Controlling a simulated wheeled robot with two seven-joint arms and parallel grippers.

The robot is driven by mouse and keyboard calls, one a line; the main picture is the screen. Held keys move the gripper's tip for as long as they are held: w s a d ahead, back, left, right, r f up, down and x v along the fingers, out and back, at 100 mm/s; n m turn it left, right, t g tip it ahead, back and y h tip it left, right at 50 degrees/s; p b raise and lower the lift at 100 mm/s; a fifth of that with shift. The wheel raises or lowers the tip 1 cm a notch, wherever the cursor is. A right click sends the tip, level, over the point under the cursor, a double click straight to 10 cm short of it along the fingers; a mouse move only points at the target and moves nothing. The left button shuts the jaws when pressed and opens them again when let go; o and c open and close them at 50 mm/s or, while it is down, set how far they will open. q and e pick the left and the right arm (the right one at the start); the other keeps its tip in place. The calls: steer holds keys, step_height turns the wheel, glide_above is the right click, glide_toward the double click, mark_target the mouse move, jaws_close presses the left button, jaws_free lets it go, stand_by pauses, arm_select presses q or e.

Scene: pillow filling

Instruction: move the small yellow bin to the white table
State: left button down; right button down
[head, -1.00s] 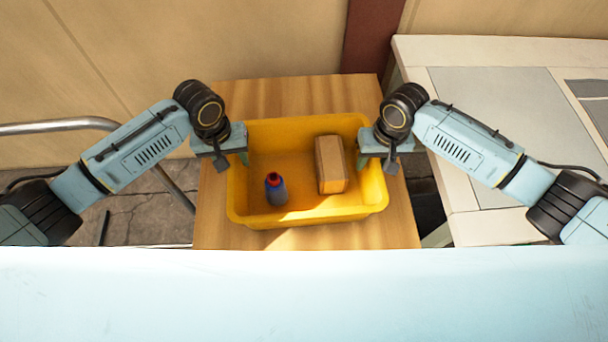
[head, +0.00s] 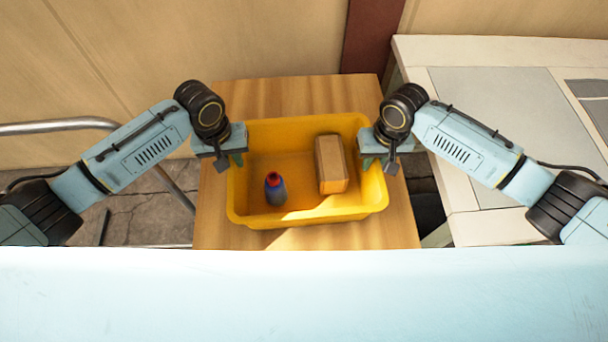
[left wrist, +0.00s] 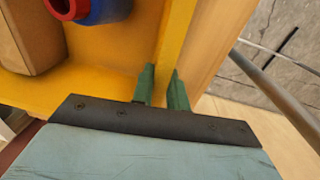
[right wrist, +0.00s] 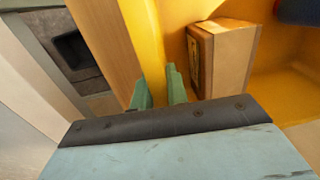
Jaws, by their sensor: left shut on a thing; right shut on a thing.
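The yellow bin (head: 300,213) sits on a wooden table. Inside it are a dark blue bottle with a red cap (head: 276,190) on the left and a brown box (head: 331,165) on the right. My left gripper (head: 235,160) is shut on the bin's left wall; the left wrist view shows its green fingers (left wrist: 161,88) on either side of the yellow rim. My right gripper (head: 376,162) is shut on the right wall, its fingers (right wrist: 159,86) straddling the rim in the right wrist view. The white table (head: 485,55) stands to the right.
The wooden table (head: 215,225) shows bare wood around the bin. A gap separates it from the white table, whose near part has grey panels (head: 500,110) and looks clear. A metal rail (head: 60,126) stands at the left. A wall is behind.

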arm_select(q)
steer(key=shift+r, duration=0.2)
arm_select(e)
steer(key=shift+r, duration=0.2)
